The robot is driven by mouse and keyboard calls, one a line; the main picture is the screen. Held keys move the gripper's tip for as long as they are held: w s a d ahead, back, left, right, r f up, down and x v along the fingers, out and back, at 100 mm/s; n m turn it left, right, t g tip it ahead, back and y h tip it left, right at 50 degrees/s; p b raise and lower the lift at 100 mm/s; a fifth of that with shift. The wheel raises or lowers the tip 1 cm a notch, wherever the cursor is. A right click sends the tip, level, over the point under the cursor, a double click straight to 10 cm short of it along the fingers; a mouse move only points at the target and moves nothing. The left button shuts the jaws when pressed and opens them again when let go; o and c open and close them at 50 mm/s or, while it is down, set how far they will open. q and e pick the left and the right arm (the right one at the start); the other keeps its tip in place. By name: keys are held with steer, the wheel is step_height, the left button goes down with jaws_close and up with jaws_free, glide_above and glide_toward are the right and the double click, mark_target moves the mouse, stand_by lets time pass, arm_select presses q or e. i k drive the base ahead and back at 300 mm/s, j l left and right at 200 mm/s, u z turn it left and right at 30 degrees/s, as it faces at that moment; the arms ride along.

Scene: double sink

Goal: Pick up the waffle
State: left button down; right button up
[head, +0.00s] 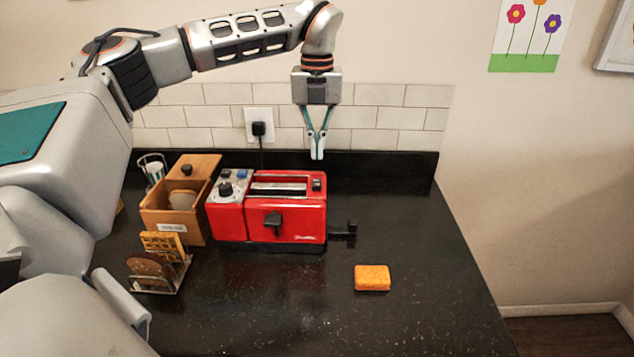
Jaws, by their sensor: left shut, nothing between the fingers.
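A golden waffle (160,241) with a grid surface stands upright in a small metal rack (180,279) at the left of the black counter. A brown slice of bread (150,268) stands in front of it in the same rack. The waffle's lower part is hidden by the bread and the rack. My left gripper (317,157) points down above the back of the counter, behind and above the toaster's right end. It is shut and empty, well to the right of the waffle and higher. My right gripper is not in view.
A red toaster (288,217) with a black lever on its right side stands right of the rack. A wooden box (190,225) with its lid tilted is behind the rack. An orange sponge-like block (372,278) lies at the front right, with clear counter around it.

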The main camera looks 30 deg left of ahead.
mark_target(153, 240)
steer(key=k, duration=1)
